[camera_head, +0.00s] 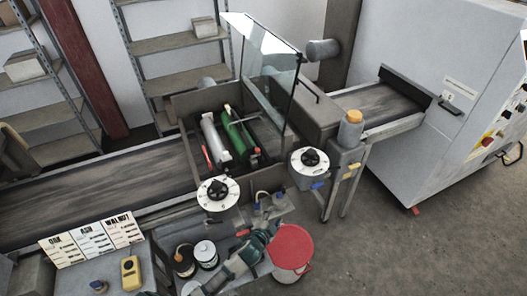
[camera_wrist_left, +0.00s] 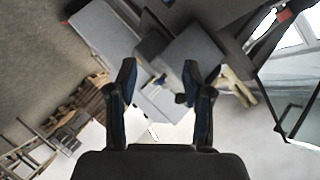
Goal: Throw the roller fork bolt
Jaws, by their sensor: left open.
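The lacquer roller box (camera_head: 186,103) stands open over the conveyor, with a white roller (camera_head: 215,138) and a green roller (camera_head: 238,135) inside. On its front ledge are small fittings, among them a bent metal handle (camera_head: 264,195) with blue parts. I cannot tell for certain which fitting is the roller fork bolt. My left gripper (camera_head: 273,226) is in front of this ledge, near the fittings and above the red-lidded bucket. In the left wrist view my left gripper (camera_wrist_left: 160,84) is open, with nothing visibly held between its fingers. My right gripper does not show.
Two dials (camera_head: 217,193) (camera_head: 310,160) flank the ledge. A red-lidded bucket (camera_head: 291,247) and open cans (camera_head: 205,252) stand below. A glass guard (camera_head: 268,75) is raised over the box. Wood sample cards (camera_head: 92,240) and a yellow device (camera_head: 131,270) lie left. Floor at right is clear.

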